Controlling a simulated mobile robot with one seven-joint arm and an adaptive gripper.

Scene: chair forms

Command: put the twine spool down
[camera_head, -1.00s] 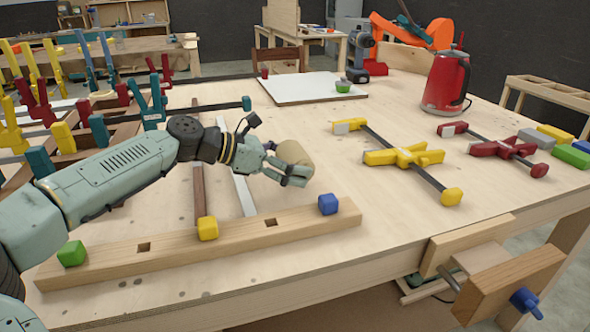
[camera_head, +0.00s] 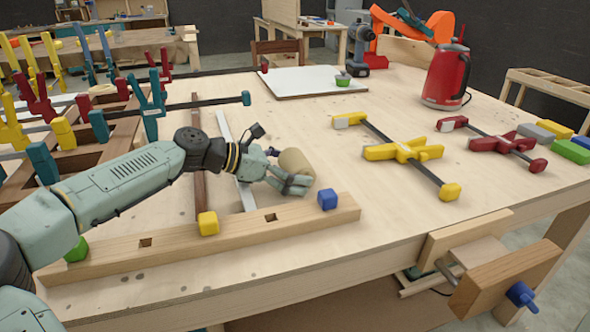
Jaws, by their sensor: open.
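The twine spool (camera_head: 297,164) is a tan cylinder on the workbench, just behind the wooden rail and near the blue block. It looks upright or slightly tilted, and its base is partly hidden by my gripper. My gripper (camera_head: 296,184) is low over the bench at the spool's near left side, with its fingers open. The fingers overlap the spool in this view, so I cannot tell whether they touch it.
A wooden rail (camera_head: 175,250) with a blue block (camera_head: 327,199) and a yellow block (camera_head: 208,223) lies in front. A yellow clamp (camera_head: 405,150), a red clamp (camera_head: 500,143) and a red kettle (camera_head: 444,80) stand to the right. Bare bench (camera_head: 385,215) lies right of the spool.

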